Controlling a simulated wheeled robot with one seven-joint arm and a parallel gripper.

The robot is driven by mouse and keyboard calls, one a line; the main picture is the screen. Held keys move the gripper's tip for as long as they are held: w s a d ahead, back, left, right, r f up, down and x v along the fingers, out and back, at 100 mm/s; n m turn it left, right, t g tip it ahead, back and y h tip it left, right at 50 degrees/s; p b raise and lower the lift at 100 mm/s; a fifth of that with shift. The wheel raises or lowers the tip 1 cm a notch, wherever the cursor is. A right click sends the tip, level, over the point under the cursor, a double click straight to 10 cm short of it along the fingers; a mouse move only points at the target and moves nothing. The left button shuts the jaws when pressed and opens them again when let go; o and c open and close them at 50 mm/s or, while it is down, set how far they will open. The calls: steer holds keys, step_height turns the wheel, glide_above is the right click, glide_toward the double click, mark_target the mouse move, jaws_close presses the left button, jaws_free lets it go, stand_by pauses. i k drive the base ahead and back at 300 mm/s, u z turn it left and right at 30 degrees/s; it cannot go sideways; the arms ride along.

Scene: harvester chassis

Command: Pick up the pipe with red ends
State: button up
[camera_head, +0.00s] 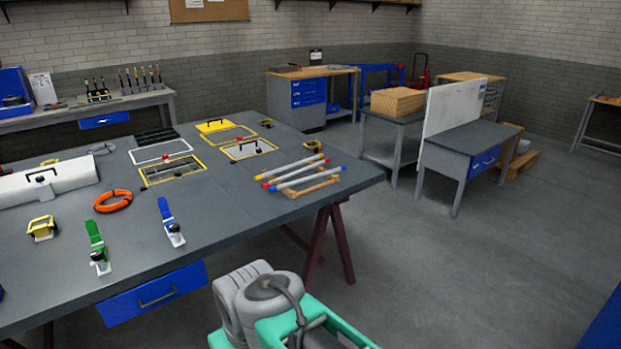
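The pipe with red ends (296,173) is a pale, thin pipe. It lies slantwise near the right edge of the large grey workbench (150,262). It is the middle one of three near-parallel pipes, between a pipe with yellow ends (290,167) and a pipe with blue ends (307,178). The pipes rest on or against a low wooden rack (323,185); the exact contact is too small to tell. My grey and teal arm parts show at the bottom centre, apart from the pipes. No gripper fingers show.
Yellow-framed hatches (250,149) lie behind and left of the pipes. An orange hose ring (113,201), a blue-handled tool (168,218) and a green-handled tool (97,245) lie farther left. The floor (470,270) right of the workbench is clear.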

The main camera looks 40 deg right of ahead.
mark_target(265, 185)
steer(key=z, duration=0.6)
steer(key=i, duration=0.5)
steer(key=z, duration=0.75)
steer(key=i, duration=0.95)
steer(key=u, duration=0.35)
